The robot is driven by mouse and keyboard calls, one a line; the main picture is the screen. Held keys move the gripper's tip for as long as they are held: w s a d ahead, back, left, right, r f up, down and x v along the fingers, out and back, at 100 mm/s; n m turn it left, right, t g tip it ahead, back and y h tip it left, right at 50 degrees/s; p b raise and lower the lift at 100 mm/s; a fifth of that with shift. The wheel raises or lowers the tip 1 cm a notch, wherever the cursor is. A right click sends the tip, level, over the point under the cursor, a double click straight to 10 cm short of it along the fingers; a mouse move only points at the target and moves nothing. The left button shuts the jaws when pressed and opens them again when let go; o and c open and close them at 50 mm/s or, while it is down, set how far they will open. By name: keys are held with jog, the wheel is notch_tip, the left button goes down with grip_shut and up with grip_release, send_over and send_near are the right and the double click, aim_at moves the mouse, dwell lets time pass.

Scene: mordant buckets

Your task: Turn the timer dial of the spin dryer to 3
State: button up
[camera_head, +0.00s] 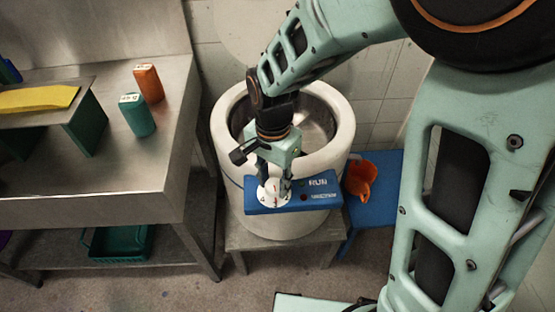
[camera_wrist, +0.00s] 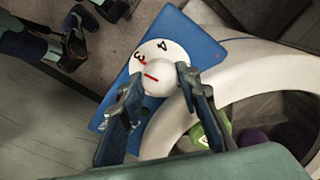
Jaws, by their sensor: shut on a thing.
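The spin dryer (camera_head: 232,150) is a round white drum with a blue control panel (camera_head: 325,201) on its front. The white timer dial (camera_head: 268,199) sits at the panel's left; in the wrist view it (camera_wrist: 172,52) shows a 3 and a 4. Its round white knob (camera_wrist: 160,80) carries a red line, and a red mark shows beside the 3. The line points roughly towards that side; exact alignment is unclear. My gripper (camera_head: 273,184) reaches down over the dial, its two fingers (camera_wrist: 157,80) shut on opposite sides of the knob. The fingers hide part of the dial.
Green (camera_wrist: 209,128) and purple (camera_wrist: 252,140) items lie in the drum. A steel counter (camera_head: 150,165) stands left with orange (camera_head: 148,84) and teal (camera_head: 138,117) containers. An orange jug (camera_head: 360,178) stands right on a blue surface (camera_head: 385,205).

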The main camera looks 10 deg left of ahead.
aim_at(274, 185)
jog(key=shift+m, duration=0.7)
jog(key=o, duration=1.2)
jog(key=shift+c, duration=0.2)
jog(key=shift+r, duration=0.1)
notch_tip(274, 185, up, 12)
